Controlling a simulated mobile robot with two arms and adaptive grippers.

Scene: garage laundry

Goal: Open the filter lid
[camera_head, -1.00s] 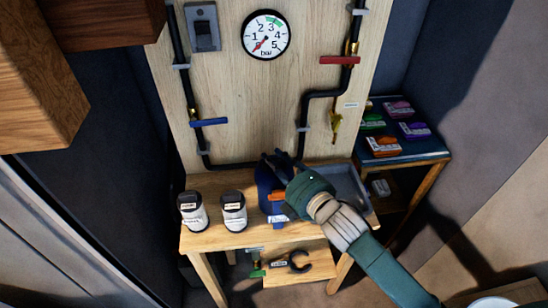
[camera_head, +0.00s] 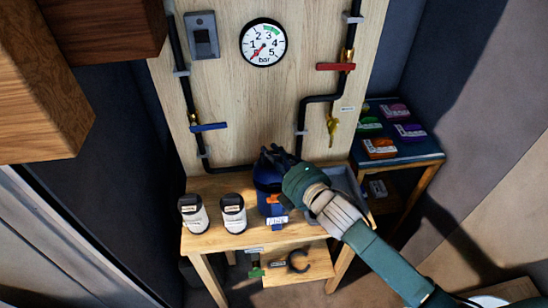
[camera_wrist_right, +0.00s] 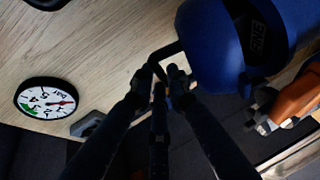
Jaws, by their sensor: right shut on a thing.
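The blue filter housing (camera_head: 266,182) stands on the wooden bench below the pipe board, with an orange part and a white label on its front. It also shows at the upper right in the right wrist view (camera_wrist_right: 215,45). My right gripper (camera_head: 276,156) is at the top of the housing, and its green wrist hides part of it. In the right wrist view, my right gripper (camera_wrist_right: 164,84) is shut on a dark bent bar (camera_wrist_right: 164,52) beside the blue body, which looks like the lid's handle. I cannot tell whether the lid is raised. My left gripper is out of view.
Two white canisters with dark tops (camera_head: 233,214) stand on the bench (camera_head: 225,244) left of the filter. A grey tray (camera_head: 346,181) lies behind my right wrist. The blue-handled valve (camera_head: 208,127), red-handled valve (camera_head: 336,67) and gauge (camera_head: 263,42) are on the board above.

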